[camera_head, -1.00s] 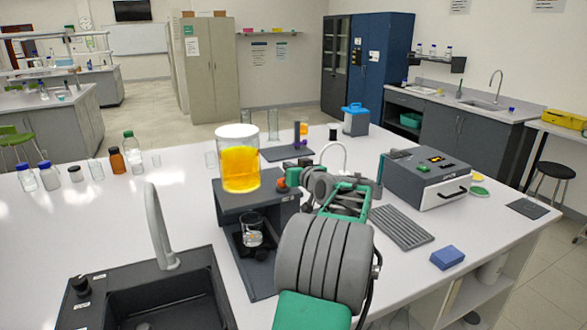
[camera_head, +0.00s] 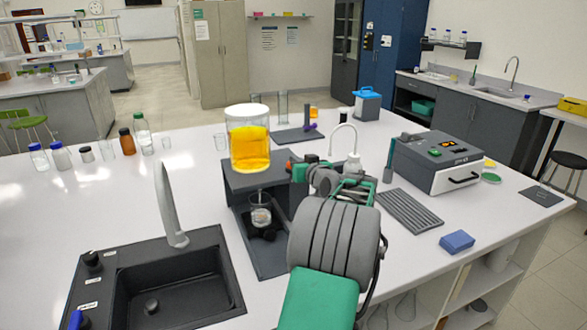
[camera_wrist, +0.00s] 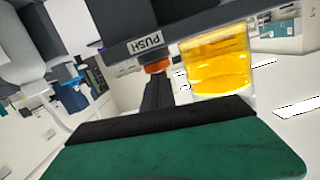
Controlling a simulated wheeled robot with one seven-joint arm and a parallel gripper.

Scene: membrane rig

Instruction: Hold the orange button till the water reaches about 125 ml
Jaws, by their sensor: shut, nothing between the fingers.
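The rig is a dark stand (camera_head: 262,183) with a large clear vessel (camera_head: 249,112) of yellow liquid on top. A small clear beaker (camera_head: 260,215) stands on its dark base under the outlet. Pale liquid seems to show in it, but its level and marks are too small to read. The orange button (camera_wrist: 157,66) is beside a PUSH label in the wrist view; in the head view it is a small orange-red spot (camera_head: 294,166). My gripper (camera_wrist: 156,84) is shut and empty, its dark fingers at the button. I cannot tell if they press it.
A sink with a grey tap (camera_head: 170,205) is at the front left. Several bottles (camera_head: 127,141) stand at the back left. A grey device (camera_head: 437,160), a ribbed mat (camera_head: 409,209) and a blue block (camera_head: 457,241) are to the right.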

